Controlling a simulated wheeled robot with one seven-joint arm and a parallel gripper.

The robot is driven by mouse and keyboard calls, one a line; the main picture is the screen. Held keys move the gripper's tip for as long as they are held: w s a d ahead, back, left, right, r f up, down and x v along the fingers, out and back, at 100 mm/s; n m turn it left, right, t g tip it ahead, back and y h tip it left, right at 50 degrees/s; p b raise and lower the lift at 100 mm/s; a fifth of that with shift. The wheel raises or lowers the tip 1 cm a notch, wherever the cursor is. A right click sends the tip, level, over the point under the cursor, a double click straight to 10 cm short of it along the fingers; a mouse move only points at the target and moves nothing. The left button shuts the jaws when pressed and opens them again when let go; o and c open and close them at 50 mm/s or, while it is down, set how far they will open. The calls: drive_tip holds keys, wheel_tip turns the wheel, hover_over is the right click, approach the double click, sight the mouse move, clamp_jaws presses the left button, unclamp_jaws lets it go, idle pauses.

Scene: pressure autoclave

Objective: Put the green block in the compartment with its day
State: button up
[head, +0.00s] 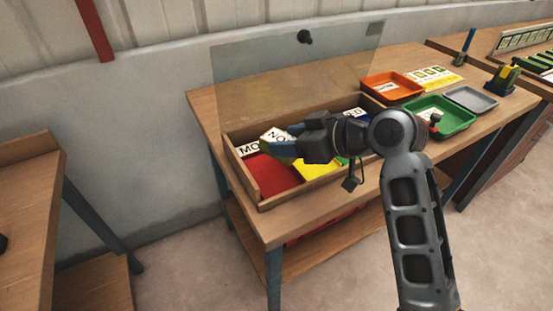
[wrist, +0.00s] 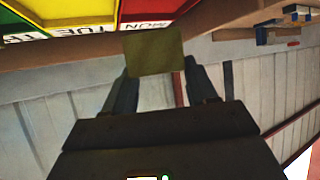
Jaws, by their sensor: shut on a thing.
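My gripper (head: 285,138) is shut on the green block (wrist: 155,52), whose olive face shows between the fingers in the wrist view. The block is above the left part of the wooden compartment box (head: 232,160). The box has a red compartment (head: 270,180) with a "MON" label, a yellow compartment (head: 318,170) beside it, labelled "TUE" in the wrist view, and a green one (wrist: 18,24) beyond. My arm hides part of the box.
A clear raised panel (head: 290,75) stands behind the box. An orange tray (head: 392,86), a green tray (head: 455,117) and a grey tray (head: 472,99) sit to the right on the wooden table. Another table (head: 25,190) stands at the left.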

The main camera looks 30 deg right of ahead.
sight(285, 162)
drive_tip(key=shift+w+a+f, duration=0.2)
drive_tip(key=shift+a+f, duration=0.2)
drive_tip(key=shift+a, duration=0.25)
drive_tip(key=shift+w+a+f, duration=0.2)
drive_tip(key=shift+a+f, duration=0.2)
drive_tip(key=shift+a, duration=0.2)
drive_tip(key=shift+f, duration=2)
drive_tip(key=o, duration=1.1)
drive_tip(key=shift+f, duration=0.1)
drive_tip(key=v, duration=1.2)
